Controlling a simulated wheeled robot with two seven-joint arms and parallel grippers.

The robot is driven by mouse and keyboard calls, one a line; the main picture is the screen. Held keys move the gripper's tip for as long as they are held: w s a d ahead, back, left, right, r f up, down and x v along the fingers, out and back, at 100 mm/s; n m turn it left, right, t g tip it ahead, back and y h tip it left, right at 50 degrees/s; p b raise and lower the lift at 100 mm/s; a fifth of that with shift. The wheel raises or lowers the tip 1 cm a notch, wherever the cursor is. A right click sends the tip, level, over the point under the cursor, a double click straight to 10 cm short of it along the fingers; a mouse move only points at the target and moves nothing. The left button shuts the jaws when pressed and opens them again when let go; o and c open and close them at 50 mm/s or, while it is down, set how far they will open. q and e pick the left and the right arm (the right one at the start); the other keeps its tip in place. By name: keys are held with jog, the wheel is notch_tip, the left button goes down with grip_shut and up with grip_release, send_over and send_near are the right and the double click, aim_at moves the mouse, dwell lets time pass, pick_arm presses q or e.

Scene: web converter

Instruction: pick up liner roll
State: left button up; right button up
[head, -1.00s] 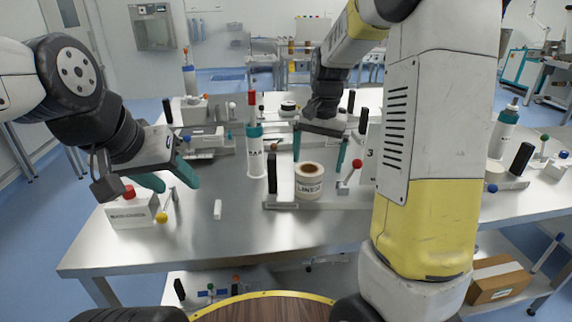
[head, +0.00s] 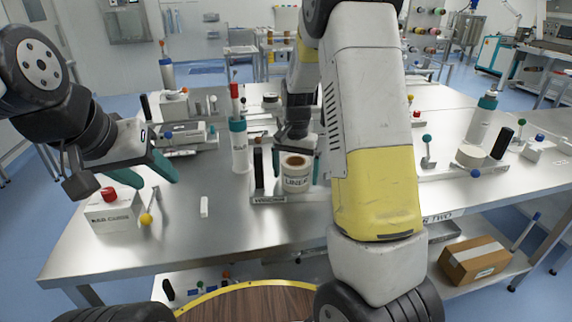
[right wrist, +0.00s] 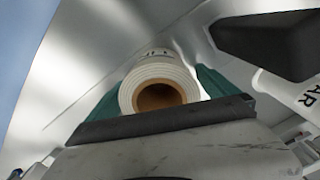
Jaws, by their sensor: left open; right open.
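The liner roll (head: 296,181), white with a brown core and printed "LINER", stands upright on a low fixture (head: 270,199) on the steel table. My right gripper (head: 297,165) is open above and around it, with one teal finger on each side of the roll. In the right wrist view the roll (right wrist: 158,72) sits between the open teal fingers; whether they touch it I cannot tell. My left gripper (head: 146,175) is open and empty, near a white box with a red button (head: 112,208).
A black post (head: 258,170) stands just left of the roll, with a white bottle with a teal collar (head: 239,150) behind it. A small white block (head: 204,207) lies on the table. My right arm hides the area right of the roll. The front middle of the table is clear.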

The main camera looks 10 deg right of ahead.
jog(key=c, duration=1.8)
jog(key=shift+r, duration=0.1)
jog(key=shift+c, duration=0.2)
